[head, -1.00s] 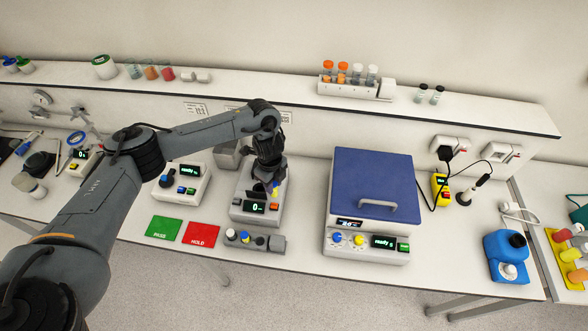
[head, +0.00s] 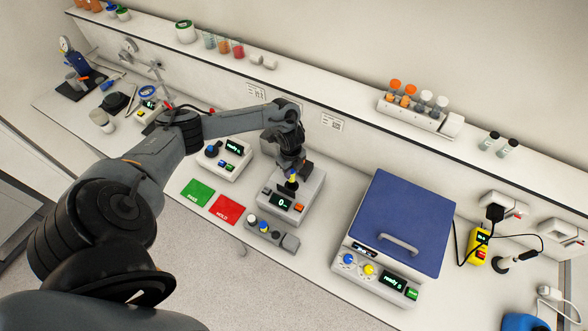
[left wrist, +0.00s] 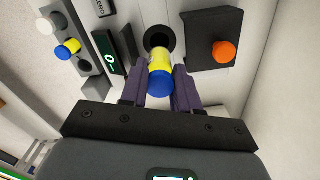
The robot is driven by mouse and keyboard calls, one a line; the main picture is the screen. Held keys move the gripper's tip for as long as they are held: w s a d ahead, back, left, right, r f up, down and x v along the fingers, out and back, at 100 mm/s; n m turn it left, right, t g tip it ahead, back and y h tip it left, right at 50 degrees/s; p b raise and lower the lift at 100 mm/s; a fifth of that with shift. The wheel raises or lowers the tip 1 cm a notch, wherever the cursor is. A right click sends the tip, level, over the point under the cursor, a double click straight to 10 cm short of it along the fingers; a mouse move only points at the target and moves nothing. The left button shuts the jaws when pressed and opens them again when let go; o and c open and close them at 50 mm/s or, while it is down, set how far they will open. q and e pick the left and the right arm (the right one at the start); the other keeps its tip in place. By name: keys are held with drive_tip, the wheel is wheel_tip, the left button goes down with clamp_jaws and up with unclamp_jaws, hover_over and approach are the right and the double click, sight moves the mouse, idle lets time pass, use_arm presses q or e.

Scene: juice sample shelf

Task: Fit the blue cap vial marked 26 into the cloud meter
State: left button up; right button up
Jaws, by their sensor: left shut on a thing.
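My left gripper (left wrist: 160,84) is shut on a vial (left wrist: 161,70) with a blue cap and a yellow body. The vial also shows as a small yellow spot in the head view (head: 293,177). No number on it can be read. It is over a grey meter (head: 306,190) with a "0" display, seemingly the cloud meter. In the left wrist view, a dark round well (left wrist: 159,38) lies just beyond the vial's far end. I cannot tell whether that end is inside the well. My right gripper is not in view.
A small grey rack (head: 288,243) with several capped vials stands in front of the meter. Green (head: 197,192) and red (head: 231,210) mats lie to its left. A blue-lidded machine (head: 410,220) stands to the right. The wall shelf (head: 330,90) runs behind.

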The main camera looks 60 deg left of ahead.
sight(291, 180)
use_arm(q)
drive_tip(key=shift+f+b, duration=2)
drive_tip(key=shift+f, duration=0.2)
drive_tip(key=shift+r, duration=0.2)
drive_tip(key=shift+p, duration=0.3)
drive_tip(key=shift+f+b, duration=0.45)
drive_tip(key=shift+f, duration=0.35)
drive_tip(key=shift+f+b, duration=0.45)
drive_tip(key=shift+f, duration=0.15)
drive_tip(key=shift+f, duration=0.15)
